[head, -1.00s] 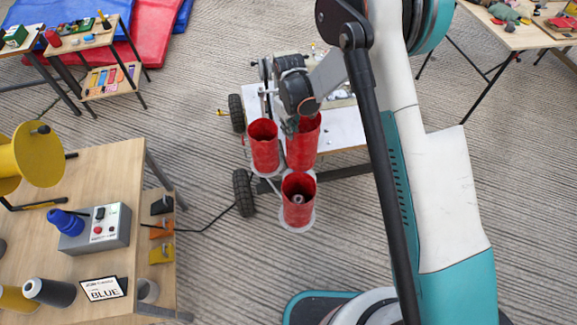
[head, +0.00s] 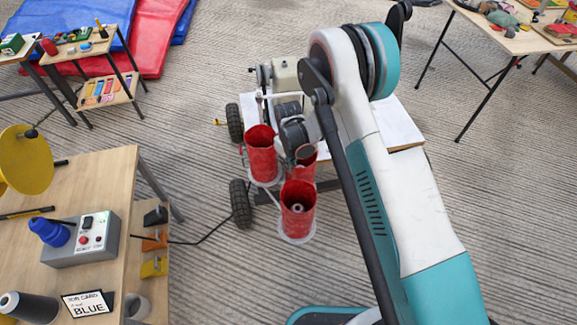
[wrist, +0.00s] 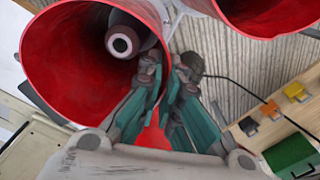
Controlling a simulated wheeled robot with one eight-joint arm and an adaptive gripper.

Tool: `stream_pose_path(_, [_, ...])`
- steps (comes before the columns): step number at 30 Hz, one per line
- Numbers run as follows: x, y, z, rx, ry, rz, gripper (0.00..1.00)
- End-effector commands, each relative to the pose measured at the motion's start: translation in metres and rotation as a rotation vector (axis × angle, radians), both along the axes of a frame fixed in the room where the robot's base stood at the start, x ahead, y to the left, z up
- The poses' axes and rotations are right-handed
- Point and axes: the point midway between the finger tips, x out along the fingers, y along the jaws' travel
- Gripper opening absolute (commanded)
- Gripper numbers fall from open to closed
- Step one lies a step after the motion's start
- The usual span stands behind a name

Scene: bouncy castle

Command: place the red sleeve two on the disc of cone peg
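Three red sleeves stand close together in the head view: one at the left (head: 262,162), one in front (head: 297,222), and one in the middle (head: 308,173), partly hidden behind the front one. My gripper (head: 303,152) is at the middle sleeve's top. In the wrist view, my gripper (wrist: 168,78) straddles the wall of a large open red sleeve (wrist: 60,60), one finger inside and one outside, and appears shut on it. A grey peg with a dark hole (wrist: 122,42) stands inside that sleeve. Its disc and lower end are hidden.
A pale disc (head: 297,239) shows under the front sleeve. Another red sleeve (wrist: 275,15) is close by in the wrist view. A wheeled cart (head: 398,128) stands behind the sleeves. A wooden table (head: 105,185) with a grey control box (head: 75,248) is at left.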

Motion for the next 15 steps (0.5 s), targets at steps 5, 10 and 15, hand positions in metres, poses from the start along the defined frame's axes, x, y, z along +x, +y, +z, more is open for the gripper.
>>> stream_pose_path(5, [-0.0001, -0.0001, -0.0023, 0.000, 0.000, 0.000, 0.00])
stream_pose_path(10, [0.0000, 0.0000, -0.0038, 0.000, 0.000, 0.000, 0.00])
stream_pose_path(15, [0.0000, 0.0000, -0.0051, 0.000, 0.000, 0.000, 0.25])
